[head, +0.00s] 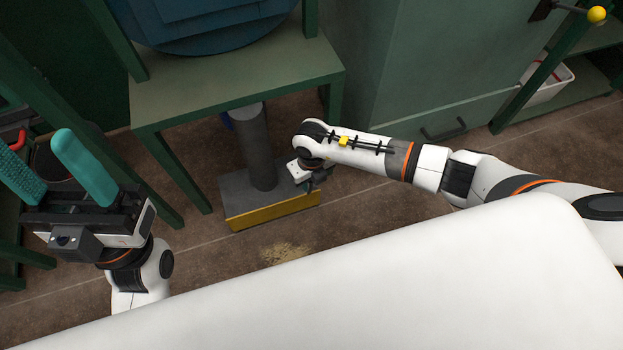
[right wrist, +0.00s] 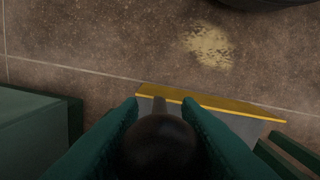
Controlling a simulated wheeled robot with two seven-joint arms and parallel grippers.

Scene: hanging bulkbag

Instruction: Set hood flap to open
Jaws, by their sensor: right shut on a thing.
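My right gripper (head: 311,184) reaches down beside a grey post below the green table; my own arm partly hides it in the head view. In the right wrist view, the teal fingers of my right gripper (right wrist: 161,106) are shut on a dark round knob (right wrist: 160,145), with a short grey stem showing beyond it. I cannot make out the hood flap itself, nor whether the knob belongs to it. My left gripper (head: 38,150) is at the left of the head view, its teal fingers wide apart with nothing seen between them.
The grey post (head: 257,150) stands on a base with a yellow front edge (head: 275,212). A green table (head: 235,85) carries a blue round thing (head: 210,25). A green cabinet (head: 430,75) stands to the right. Pale spill (head: 285,253) lies on the brown floor.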

